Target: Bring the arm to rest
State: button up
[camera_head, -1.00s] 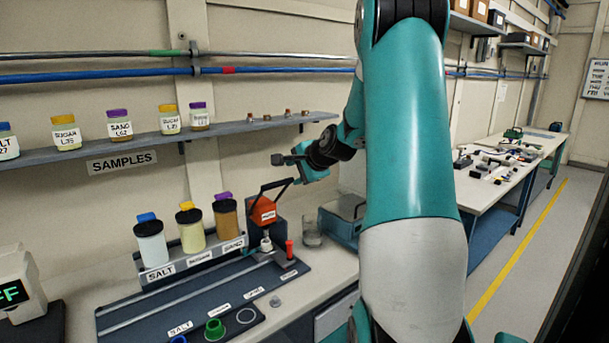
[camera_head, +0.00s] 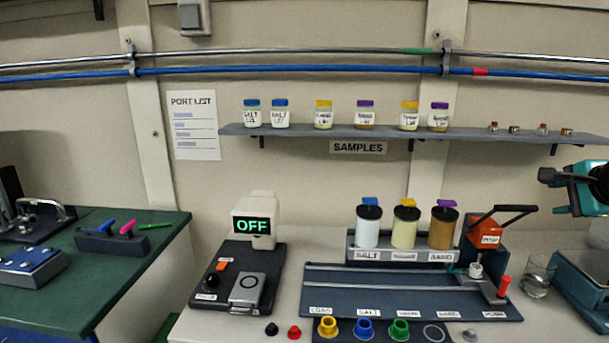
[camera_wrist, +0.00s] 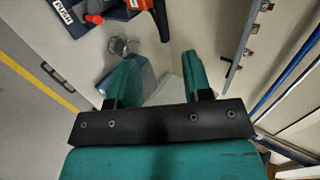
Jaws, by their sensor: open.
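My gripper (camera_head: 556,180) shows at the right edge of the head view, in the air to the right of the orange pump (camera_head: 486,233) and above the blue-grey tray (camera_head: 583,275). Most of my arm is outside that view. In the wrist view my gripper (camera_wrist: 158,76) has its two teal fingers spread apart, with nothing held between them. A clear glass beaker (camera_head: 537,274) stands on the bench below it; it also shows in the wrist view (camera_wrist: 120,46), beyond the fingers.
A shelf (camera_head: 385,132) with labelled jars runs along the wall. Three lidded canisters (camera_head: 405,228) stand in a rack behind the dark rail plate (camera_head: 400,285). A device reading OFF (camera_head: 254,222) stands left. A green-topped bench (camera_head: 110,268) is further left, past a gap.

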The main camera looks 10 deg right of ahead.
jog(key=w+a+f+n+g+y, duration=0.1)
jog(key=a+n+g+y, duration=0.15)
jog(key=a+n, duration=0.75)
jog(key=w+a+f+n+g+y, duration=0.15)
jog(key=a+y, duration=0.25)
jog(key=a, duration=1.3)
jog(key=s+a+f+n+g+b, duration=0.2)
jog(key=s+a+n+g, duration=0.4)
jog(key=s+a+n, duration=1)
jog(key=s+a, duration=0.3)
jog(key=s, duration=0.2)
jog(key=shift+a+f+n+y, duration=0.25)
jog(key=shift+a+n+y, duration=0.05)
jog(key=shift+n+y, duration=0.05)
